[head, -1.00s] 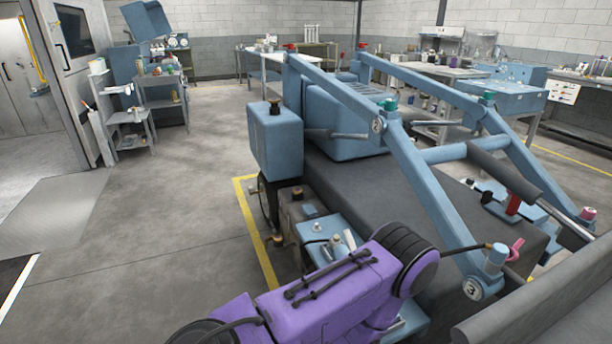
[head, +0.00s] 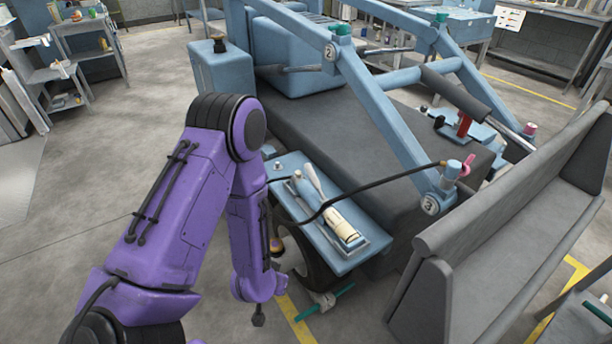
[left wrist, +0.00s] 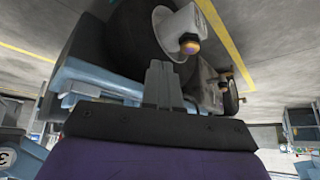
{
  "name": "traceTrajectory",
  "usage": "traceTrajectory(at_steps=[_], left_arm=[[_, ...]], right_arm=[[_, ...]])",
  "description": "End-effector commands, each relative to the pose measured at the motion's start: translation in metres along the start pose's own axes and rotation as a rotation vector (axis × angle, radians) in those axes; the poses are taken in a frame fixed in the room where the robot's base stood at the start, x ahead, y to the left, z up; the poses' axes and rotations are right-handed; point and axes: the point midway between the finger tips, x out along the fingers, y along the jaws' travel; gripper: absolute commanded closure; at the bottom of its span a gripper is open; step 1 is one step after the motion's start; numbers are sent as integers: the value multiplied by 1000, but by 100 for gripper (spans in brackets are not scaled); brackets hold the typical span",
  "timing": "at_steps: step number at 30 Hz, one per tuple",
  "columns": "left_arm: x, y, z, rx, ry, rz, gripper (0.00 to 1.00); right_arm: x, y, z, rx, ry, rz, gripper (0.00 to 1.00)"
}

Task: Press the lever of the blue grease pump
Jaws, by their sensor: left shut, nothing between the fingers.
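A blue tray (head: 312,230) sits beside the blue machine in the head view, holding a pale cylinder with a cream label (head: 340,222) and silver parts. A black hose (head: 385,183) runs from there to the joint marked 3. I cannot clearly pick out a pump lever. My purple left arm reaches down left of the tray; its fingers cannot be made out in the head view. In the left wrist view my left gripper (left wrist: 165,85) is shut and empty, in front of a dark wheel (left wrist: 130,45) and a pale part with an orange cap (left wrist: 190,45). My right gripper is not seen.
The blue lift frame (head: 385,110) stands over the grey machine body. A grey bench (head: 520,210) is at the right. A red-handled part (head: 464,124) is behind it. A green bar (head: 325,301) lies low by the wheel. Floor at the left is open.

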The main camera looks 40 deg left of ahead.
Motion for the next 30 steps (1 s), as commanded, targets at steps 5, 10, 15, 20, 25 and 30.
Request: traceTrajectory(at_steps=[5,10,15,20,25,30], left_arm=[[-5,-12,-176,401,329,117,100],[-46,-35,-261,725,548,100,100],[-64,-43,-284,854,620,76,100],[-65,-43,-285,862,621,75,100],[-62,-43,-284,859,620,74,100],[-46,-40,-286,860,620,70,100]], right_arm=[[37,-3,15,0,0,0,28],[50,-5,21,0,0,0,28],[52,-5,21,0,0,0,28],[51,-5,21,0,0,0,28],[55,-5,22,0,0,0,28],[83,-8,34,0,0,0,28]])
